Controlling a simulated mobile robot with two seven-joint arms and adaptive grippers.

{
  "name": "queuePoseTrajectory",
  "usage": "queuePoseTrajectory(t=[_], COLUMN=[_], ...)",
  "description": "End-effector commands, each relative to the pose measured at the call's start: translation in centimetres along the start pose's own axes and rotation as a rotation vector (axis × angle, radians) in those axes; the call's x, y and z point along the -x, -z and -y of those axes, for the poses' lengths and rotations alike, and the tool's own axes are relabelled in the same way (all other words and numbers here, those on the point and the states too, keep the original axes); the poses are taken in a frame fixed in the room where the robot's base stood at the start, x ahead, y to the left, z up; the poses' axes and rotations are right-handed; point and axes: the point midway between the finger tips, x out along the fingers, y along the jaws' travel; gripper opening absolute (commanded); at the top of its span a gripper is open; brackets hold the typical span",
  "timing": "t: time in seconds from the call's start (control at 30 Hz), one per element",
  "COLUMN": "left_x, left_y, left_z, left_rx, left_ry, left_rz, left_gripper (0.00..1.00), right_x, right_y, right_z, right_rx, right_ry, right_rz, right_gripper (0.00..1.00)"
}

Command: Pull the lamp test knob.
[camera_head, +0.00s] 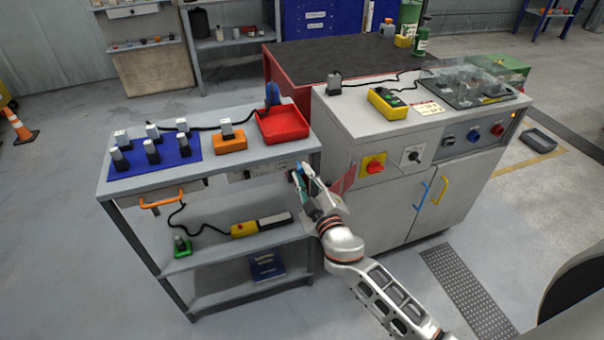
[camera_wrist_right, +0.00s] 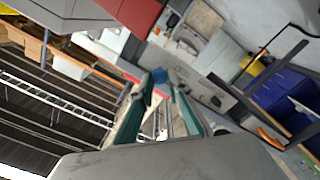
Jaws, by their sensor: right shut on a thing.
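My right gripper (camera_head: 300,176) reaches up to the right end of the pale panel (camera_head: 252,171) under the left table's top. It is shut on a small blue knob, which the fingers mostly hide in the head view. In the right wrist view its teal fingers (camera_wrist_right: 167,86) close near the blue knob (camera_wrist_right: 160,75), in front of the pale panel. The lettering on the panel is too small to read. My left gripper is not in view.
The left table (camera_head: 108,186) carries a blue mat (camera_head: 133,178) with several grey-capped pieces, an orange block (camera_head: 231,146) and a red tray (camera_head: 284,125). A grey cabinet (camera_head: 375,205) stands close to the right of my gripper.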

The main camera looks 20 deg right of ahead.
Motion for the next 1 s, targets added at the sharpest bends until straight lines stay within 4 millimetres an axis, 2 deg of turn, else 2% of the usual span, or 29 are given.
queuePoseTrajectory(t=[0.17,0.2,0.23,0.27,0.67,0.77,1.0], left_x=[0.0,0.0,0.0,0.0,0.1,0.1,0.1], left_y=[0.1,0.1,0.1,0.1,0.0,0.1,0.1], left_z=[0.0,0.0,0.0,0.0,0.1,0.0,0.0], left_rx=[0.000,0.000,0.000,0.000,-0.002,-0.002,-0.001], left_ry=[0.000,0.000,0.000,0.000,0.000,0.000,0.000], left_rz=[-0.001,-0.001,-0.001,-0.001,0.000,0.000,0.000], left_gripper=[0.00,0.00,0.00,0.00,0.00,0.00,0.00], right_x=[0.0,0.0,0.0,0.0,0.4,1.4,5.9], right_y=[0.0,0.0,0.0,0.0,0.0,-0.1,-0.1], right_z=[0.0,0.0,0.0,0.0,0.0,0.1,0.1], right_rx=[0.001,0.001,0.001,0.001,0.000,-0.001,-0.003], right_ry=[0.001,0.001,0.001,0.001,0.001,0.002,0.002], right_rz=[0.000,0.000,0.000,0.000,0.001,0.001,0.003], right_gripper=[0.00,0.24,0.32,0.34,0.34,0.34,0.34])
